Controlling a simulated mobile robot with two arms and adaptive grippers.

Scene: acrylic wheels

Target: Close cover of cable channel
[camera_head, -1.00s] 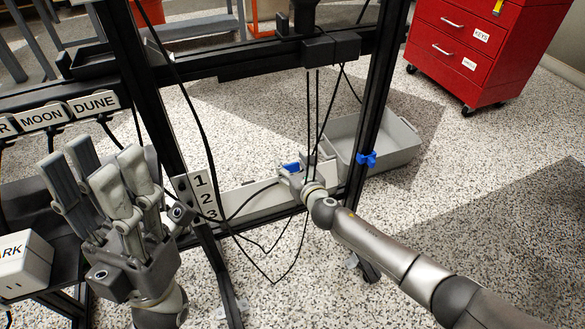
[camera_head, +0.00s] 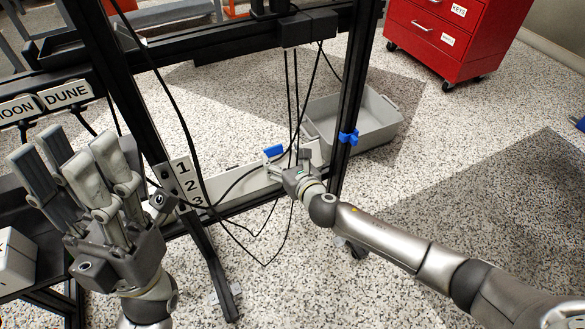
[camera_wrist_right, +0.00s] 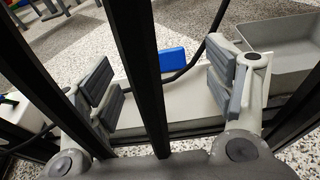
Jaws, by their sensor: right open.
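The cable channel (camera_head: 236,187) is a long pale grey trough low on the black frame, running behind the number plate. A blue block (camera_head: 273,151) stands at its back edge; in the right wrist view the block (camera_wrist_right: 173,60) is between my fingers but beyond them. I cannot tell whether a separate cover shows. A black cable (camera_wrist_right: 205,62) crosses the channel. My right gripper (camera_head: 293,165) is open and empty over the near side of the channel, its fingers spread in the wrist view (camera_wrist_right: 160,86). My left gripper (camera_head: 70,162) is open and empty, fingers up, far left.
Black uprights (camera_head: 352,95) flank the channel, one with a blue clamp (camera_head: 348,137). Thin cables hang around my right gripper. A number plate (camera_head: 185,183) is at the left upright. A grey bin (camera_head: 375,140) lies behind on the floor; a red cabinet (camera_head: 450,45) stands far right.

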